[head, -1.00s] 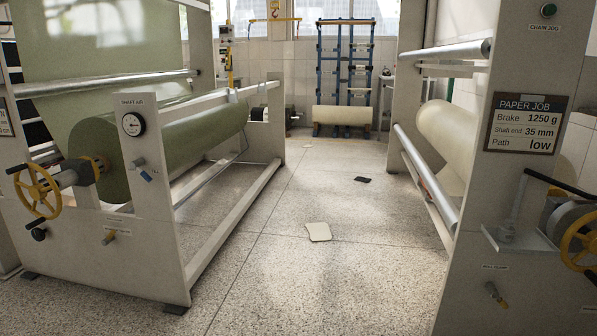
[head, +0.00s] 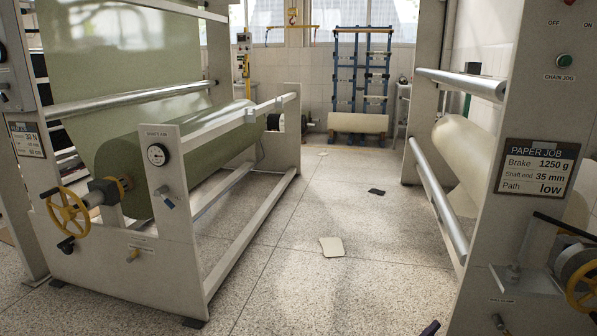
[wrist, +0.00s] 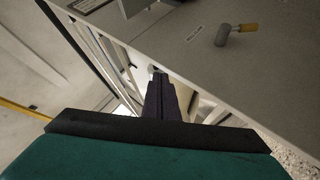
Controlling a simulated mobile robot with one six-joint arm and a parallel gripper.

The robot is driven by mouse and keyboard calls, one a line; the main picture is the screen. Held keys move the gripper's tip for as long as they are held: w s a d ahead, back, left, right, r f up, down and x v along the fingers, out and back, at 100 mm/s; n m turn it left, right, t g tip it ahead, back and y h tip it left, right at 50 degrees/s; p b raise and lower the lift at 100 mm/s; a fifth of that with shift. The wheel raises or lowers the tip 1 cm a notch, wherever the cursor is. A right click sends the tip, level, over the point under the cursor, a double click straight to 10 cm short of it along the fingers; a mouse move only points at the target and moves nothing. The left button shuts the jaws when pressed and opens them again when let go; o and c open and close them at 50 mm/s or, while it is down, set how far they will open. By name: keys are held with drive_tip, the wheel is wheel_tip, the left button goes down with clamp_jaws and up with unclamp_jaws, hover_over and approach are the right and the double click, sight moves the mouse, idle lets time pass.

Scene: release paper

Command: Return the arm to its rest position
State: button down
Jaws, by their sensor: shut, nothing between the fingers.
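My gripper (wrist: 160,78) shows in the wrist view as dark fingers held together, with nothing between them. It points towards a pale machine frame (wrist: 205,45) that carries a small lever with a yellow-brown end (wrist: 235,30). I cannot tell how far the fingertips are from the frame. In the head view only a small dark piece, perhaps of my arm, shows at the bottom edge, right of centre.
A stand with a green roll (head: 205,145) is on the left, with a yellow handwheel (head: 68,210). A frame with the PAPER JOB sign (head: 537,168) is close on the right. Between them the floor (head: 290,285) is open, with a pale sheet (head: 332,247) lying on it.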

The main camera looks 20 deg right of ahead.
drive_tip(key=w+a+r+n+t+y+p, duration=0.4)
drive_tip(key=w+a+t+y+p, duration=0.3)
drive_tip(key=a, duration=0.4)
drive_tip(key=w+a+r+n+t+y+p, duration=0.3)
drive_tip(key=w+a+t+y+p, duration=0.15)
drive_tip(key=w+a, duration=0.6)
drive_tip(key=s+a+f+n+g+y+p, duration=0.15)
drive_tip(key=a+y+p, duration=0.75)
drive_tip(key=a, duration=1.3)
drive_tip(key=s+a+f+m+g+y+p, duration=0.1)
drive_tip(key=s+a+f+g+y+p, duration=0.1)
drive_tip(key=s+a+g, duration=0.5)
drive_tip(key=s+a+f+m+g+y+p, duration=0.1)
drive_tip(key=s+a+f+m+g+y, duration=0.15)
drive_tip(key=s+a, duration=0.55)
drive_tip(key=s+d+r+m+g, duration=0.1)
drive_tip(key=s+m+g, duration=0.3)
drive_tip(key=s, duration=1)
drive_tip(key=s+d+r+m+g, duration=0.2)
drive_tip(key=s+m+g, duration=0.3)
drive_tip(key=s, duration=0.8)
drive_tip(key=shift+s+r+g, duration=0.3)
drive_tip(key=shift+s+g, duration=0.1)
drive_tip(key=shift+g, duration=0.05)
